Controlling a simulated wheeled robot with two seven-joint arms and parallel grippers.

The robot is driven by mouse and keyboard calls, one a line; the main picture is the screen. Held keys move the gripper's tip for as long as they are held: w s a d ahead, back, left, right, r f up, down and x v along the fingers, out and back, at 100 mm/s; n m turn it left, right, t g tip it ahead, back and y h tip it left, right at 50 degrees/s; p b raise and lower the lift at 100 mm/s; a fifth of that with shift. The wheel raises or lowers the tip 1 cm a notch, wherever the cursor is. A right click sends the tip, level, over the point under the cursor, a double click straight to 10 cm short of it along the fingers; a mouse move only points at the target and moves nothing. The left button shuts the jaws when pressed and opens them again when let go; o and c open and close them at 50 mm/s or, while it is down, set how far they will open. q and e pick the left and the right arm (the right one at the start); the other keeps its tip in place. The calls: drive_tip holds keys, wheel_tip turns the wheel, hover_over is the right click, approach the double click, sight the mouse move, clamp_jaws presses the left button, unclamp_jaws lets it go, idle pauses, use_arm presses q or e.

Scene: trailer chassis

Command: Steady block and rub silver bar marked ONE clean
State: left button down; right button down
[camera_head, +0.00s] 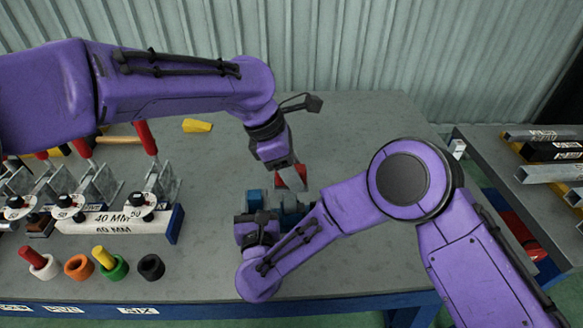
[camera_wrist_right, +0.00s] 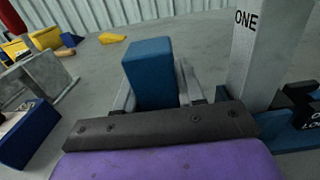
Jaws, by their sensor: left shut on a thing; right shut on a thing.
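The silver bar marked ONE (camera_wrist_right: 268,45) stands upright at the right of the right wrist view, its lower end at a blue holder (camera_wrist_right: 292,138). The blue holder also shows in the head view (camera_head: 291,212), partly hidden by my right arm. My right gripper (camera_wrist_right: 152,90) is shut on a blue block (camera_wrist_right: 150,70), held beside the bar with a visible gap in the wrist view. The block (camera_head: 254,200) is left of the holder.
To the left stand a 40 MM fixture (camera_head: 113,221) with several metal brackets, and coloured rings (camera_head: 78,267) near the front edge. A yellow wedge (camera_head: 197,126) lies behind. A side table (camera_head: 490,150) at right holds marked bars. The grey table's back right is clear.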

use_arm(q)
drive_tip(key=shift+r, duration=3.55)
use_arm(e)
drive_tip(key=shift+c, duration=2.2)
unclamp_jaws()
use_arm(q)
drive_tip(key=shift+r+p, duration=0.25)
drive_tip(key=shift+p, duration=0.05)
use_arm(e)
drive_tip(key=shift+s+d, duration=0.15)
drive_tip(key=shift+s, duration=1.85)
drive_tip(key=shift+s+d, duration=0.15)
drive_tip(key=shift+s, duration=1.85)
